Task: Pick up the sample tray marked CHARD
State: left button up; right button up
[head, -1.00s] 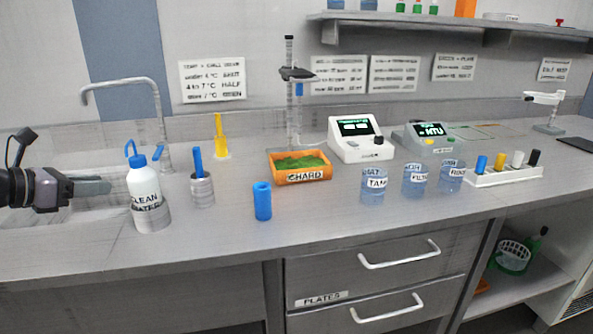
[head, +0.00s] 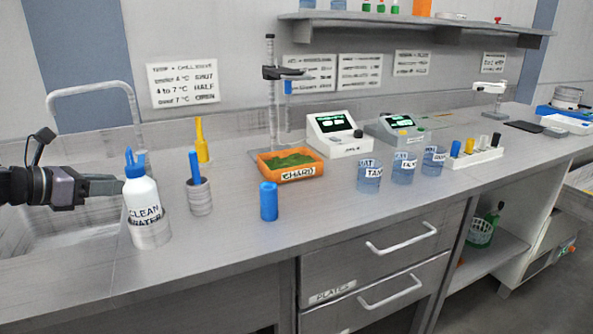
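The orange sample tray (head: 301,173) labelled CHARD stands on the counter in the head view, left of the white meter and in front of the clamp stand. It holds green leaves (head: 290,161). My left gripper (head: 112,186) is at the far left, over the sink area and well apart from the tray. Its fingers point right, and the white bottle hides their tips, so its opening is unclear. My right gripper is out of view.
A CLEAN WATER bottle (head: 141,197), a grey holder (head: 199,198) and a blue cylinder (head: 268,201) stand between my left gripper and the tray. Labelled beakers (head: 370,177) stand right of the tray. The counter's front strip is clear.

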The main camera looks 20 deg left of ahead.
aim_at(292, 164)
jog(key=k+j+z, duration=0.1)
jog(key=j+z, duration=0.2)
jog(key=k+j+z, duration=0.3)
jog(key=j, duration=0.2)
jog(key=j+z, duration=0.35)
jog(key=i+j, duration=0.1)
jog(key=i, duration=0.25)
jog(key=i+j, duration=0.1)
jog(key=i, duration=0.25)
